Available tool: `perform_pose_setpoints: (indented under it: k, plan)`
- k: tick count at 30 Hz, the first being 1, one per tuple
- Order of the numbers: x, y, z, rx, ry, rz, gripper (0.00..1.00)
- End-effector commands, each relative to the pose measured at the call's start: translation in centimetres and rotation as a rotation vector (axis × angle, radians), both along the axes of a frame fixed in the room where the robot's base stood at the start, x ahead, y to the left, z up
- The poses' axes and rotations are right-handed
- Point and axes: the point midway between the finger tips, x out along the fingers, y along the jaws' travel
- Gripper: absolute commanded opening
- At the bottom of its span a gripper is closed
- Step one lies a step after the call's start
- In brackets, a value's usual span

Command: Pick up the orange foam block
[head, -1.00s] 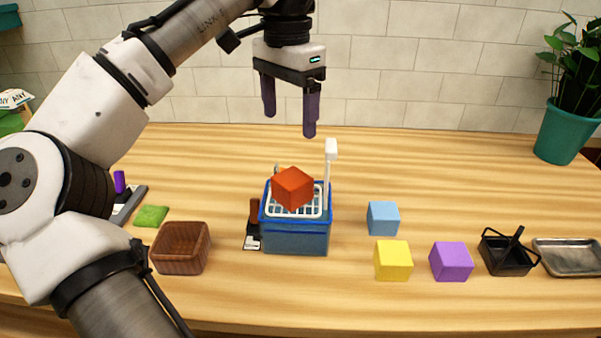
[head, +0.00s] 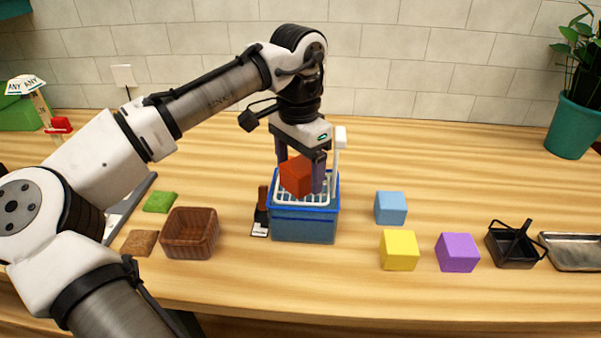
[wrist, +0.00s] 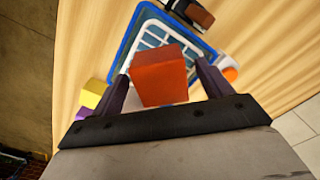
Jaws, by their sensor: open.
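The orange foam block (head: 296,176), orange-red and cube-like, rests on the white rack at the top of a blue bin (head: 304,228). My gripper (head: 300,182) is lowered over the bin, its two purple-grey fingers open. In the head view the right finger stands beside the block and the left finger's tip is hidden behind it. In the wrist view the block (wrist: 159,75) sits between the spread fingers, with a gap showing on the right; contact on the left cannot be told.
A white upright post (head: 340,150) rises at the bin's back right, close to my gripper. Blue (head: 390,208), yellow (head: 399,250) and purple (head: 457,252) blocks lie to the right. A brown basket (head: 189,233) stands to the left.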

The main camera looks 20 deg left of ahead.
Motion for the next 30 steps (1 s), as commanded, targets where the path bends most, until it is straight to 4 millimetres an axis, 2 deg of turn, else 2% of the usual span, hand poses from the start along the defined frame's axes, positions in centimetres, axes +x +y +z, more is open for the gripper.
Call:
perform_pose_setpoints:
  k: [8, 21, 30]
  plan:
    - [-0.01, 0.00, -0.51, 0.000, -0.001, 0.000, 0.78]
    - [0.00, -0.01, -0.45, 0.000, -0.001, 0.000, 0.22]
    - [0.00, -0.01, -0.14, 0.000, -0.001, 0.000, 0.22]
